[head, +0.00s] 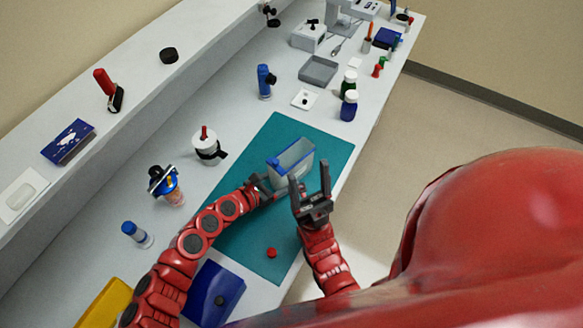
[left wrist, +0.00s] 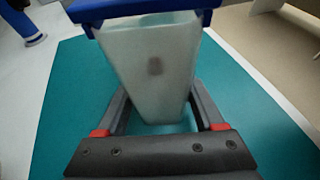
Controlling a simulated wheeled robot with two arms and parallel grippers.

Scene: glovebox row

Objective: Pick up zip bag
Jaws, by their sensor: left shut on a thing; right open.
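The zip bag (head: 293,163) is a translucent, whitish bag with a blue top edge, standing upright over the teal mat (head: 328,148). In the left wrist view the bag (left wrist: 150,62) tapers down between the two fingers, with a small dark patch on its face. My left gripper (head: 266,187) is shut on the bag's near-left part; its fingers also show in the left wrist view (left wrist: 155,108). I cannot tell whether the bag's bottom touches the mat. My right gripper (head: 310,187) is open and empty, fingers up, just right of and nearer than the bag.
A red cap (head: 271,253) lies on the near mat. A white lidded container (head: 207,146) and a blue-capped bottle (head: 137,235) stand left. A grey tray (head: 318,70), a blue bottle (head: 349,105) and a green one stand beyond. A blue box (head: 213,293) lies near.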

